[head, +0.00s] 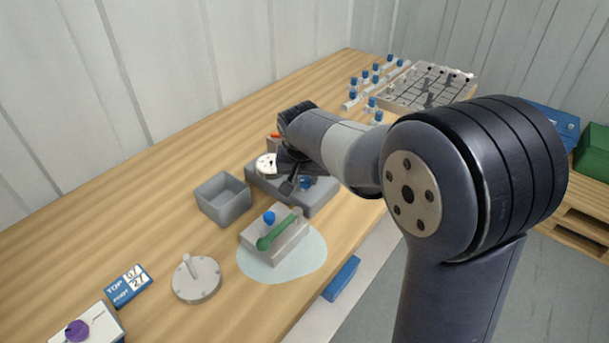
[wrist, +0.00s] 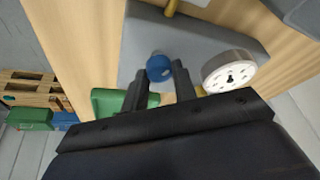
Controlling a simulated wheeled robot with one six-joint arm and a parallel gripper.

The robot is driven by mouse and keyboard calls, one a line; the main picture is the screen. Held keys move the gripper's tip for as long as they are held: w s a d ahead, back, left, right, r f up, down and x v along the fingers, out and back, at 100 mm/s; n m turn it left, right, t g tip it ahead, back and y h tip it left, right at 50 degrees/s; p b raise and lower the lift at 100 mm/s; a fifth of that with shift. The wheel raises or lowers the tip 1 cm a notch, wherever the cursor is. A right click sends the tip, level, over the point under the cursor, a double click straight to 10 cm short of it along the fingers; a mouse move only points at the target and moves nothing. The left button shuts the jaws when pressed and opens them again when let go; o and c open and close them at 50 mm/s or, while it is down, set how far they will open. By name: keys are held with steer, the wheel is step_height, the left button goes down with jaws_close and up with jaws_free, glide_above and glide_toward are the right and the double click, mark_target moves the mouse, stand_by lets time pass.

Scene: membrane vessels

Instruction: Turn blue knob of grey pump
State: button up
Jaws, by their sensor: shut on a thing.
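The grey pump (head: 318,203) stands on the bench in the head view, and its grey body (wrist: 205,38) fills the upper middle of the wrist view. A round white gauge (head: 265,165) sits on it and shows right of the fingers in the wrist view (wrist: 230,72). The pump's blue knob (wrist: 159,68) is between my two dark fingertips in the wrist view; a bit of it (head: 305,183) shows in the head view. My gripper (head: 287,186) is over the pump, shut on the knob. The knob's turned angle cannot be told.
An open grey bin (head: 223,198) stands left of the pump. A block with a green lever and blue knob (head: 275,238) sits in front, on a pale puddle-like patch. A grey disc with a post (head: 197,279) is further left. Blue-capped vials and a tray (head: 425,88) are behind.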

steer(key=shift+d+n+y+p, duration=0.15)
steer(key=shift+n+y+p, duration=0.55)
steer(key=shift+n, duration=1.5)
steer(key=o, duration=1)
steer(key=v, duration=1)
steer(key=shift+d+r, duration=0.25)
steer(key=shift+r, duration=0.15)
steer(key=shift+f, duration=0.1)
